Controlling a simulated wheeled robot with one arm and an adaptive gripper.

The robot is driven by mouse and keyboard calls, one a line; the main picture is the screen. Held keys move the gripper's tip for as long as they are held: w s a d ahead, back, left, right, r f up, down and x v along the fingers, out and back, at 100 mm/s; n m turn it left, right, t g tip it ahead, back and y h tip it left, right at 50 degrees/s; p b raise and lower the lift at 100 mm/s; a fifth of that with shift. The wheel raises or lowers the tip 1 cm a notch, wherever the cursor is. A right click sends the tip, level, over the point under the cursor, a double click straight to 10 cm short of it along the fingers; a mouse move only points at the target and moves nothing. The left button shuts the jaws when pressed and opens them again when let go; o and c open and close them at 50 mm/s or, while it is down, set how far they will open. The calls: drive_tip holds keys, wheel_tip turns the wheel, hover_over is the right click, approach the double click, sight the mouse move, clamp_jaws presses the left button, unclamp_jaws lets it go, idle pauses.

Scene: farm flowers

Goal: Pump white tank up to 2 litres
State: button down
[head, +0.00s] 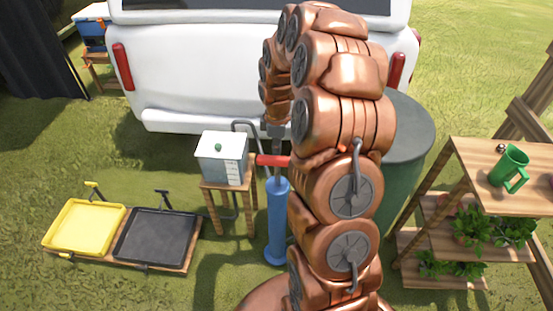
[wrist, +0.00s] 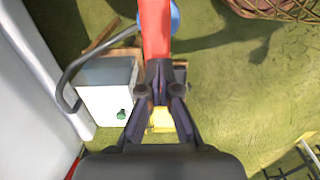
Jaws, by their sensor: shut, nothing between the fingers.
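The white tank (head: 222,172) stands on a small wooden stool, with a green knob on its lid and scale marks on one side. I cannot read its level. It also shows in the wrist view (wrist: 104,98). Beside it stands an upright blue pump (head: 278,222) with a red handle (head: 271,160). A grey hose (wrist: 74,66) runs beside the tank. My gripper (head: 277,132) points down above the handle. In the wrist view my gripper (wrist: 159,68) is shut and empty at the near end of the red handle (wrist: 155,28); I cannot tell whether they touch.
A white vehicle (head: 200,75) stands close behind. A yellow tray (head: 83,228) and a black tray (head: 155,235) lie at left. A green barrel (head: 408,130) is behind my arm.

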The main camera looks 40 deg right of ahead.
drive_tip(key=shift+r, duration=1.2)
drive_tip(key=shift+a+r, duration=0.1)
